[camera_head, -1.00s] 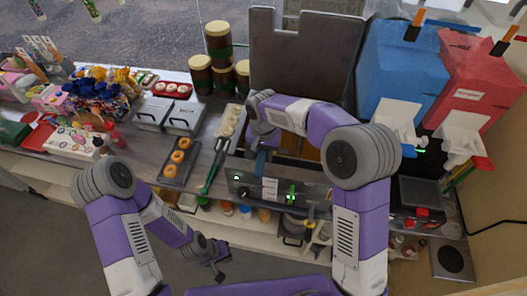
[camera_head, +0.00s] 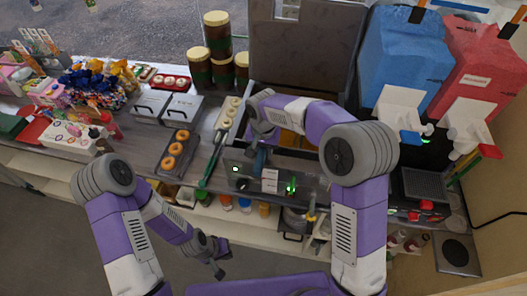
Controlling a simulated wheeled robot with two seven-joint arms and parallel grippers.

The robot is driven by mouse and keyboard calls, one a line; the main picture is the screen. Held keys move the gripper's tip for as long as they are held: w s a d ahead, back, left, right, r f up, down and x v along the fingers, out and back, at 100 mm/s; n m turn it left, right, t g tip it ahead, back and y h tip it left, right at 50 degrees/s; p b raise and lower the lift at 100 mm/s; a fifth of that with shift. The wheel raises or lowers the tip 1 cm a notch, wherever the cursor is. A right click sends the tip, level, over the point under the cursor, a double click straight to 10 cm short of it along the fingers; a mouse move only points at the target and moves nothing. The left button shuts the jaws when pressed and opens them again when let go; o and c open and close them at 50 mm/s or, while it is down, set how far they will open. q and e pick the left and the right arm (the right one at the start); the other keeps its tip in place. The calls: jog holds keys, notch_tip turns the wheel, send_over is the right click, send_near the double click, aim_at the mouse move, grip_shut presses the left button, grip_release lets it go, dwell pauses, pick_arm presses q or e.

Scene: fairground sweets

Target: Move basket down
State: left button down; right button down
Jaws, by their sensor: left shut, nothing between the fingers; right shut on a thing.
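A dark fryer (camera_head: 301,182) with a control panel and small green lights stands in the counter, its tall grey back panel rising behind it. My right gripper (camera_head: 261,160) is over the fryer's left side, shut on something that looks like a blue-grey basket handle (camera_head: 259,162). The basket itself is mostly hidden by my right arm and the fryer's front; a yellowish patch shows inside the fryer. My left gripper (camera_head: 220,272) hangs low in front of the counter, shut and empty.
A tray of orange doughnuts (camera_head: 175,150), green tongs (camera_head: 212,165) and metal boxes (camera_head: 183,110) lie left of the fryer. Blue (camera_head: 405,55) and red (camera_head: 477,80) slush machines stand to the right. Brown jars (camera_head: 217,38) stand behind. The floor at front left is clear.

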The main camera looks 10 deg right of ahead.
jog(key=c, duration=1.1)
grip_release()
jog(key=shift+s+f, duration=0.2)
jog(key=shift+f, duration=0.45)
jog(key=o, duration=0.4)
jog(key=shift+f, duration=0.1)
jog(key=shift+d, duration=0.15)
jog(key=r, duration=0.6)
jog(key=a+r, duration=0.1)
jog(key=r, duration=0.2)
jog(key=shift+w, duration=0.15)
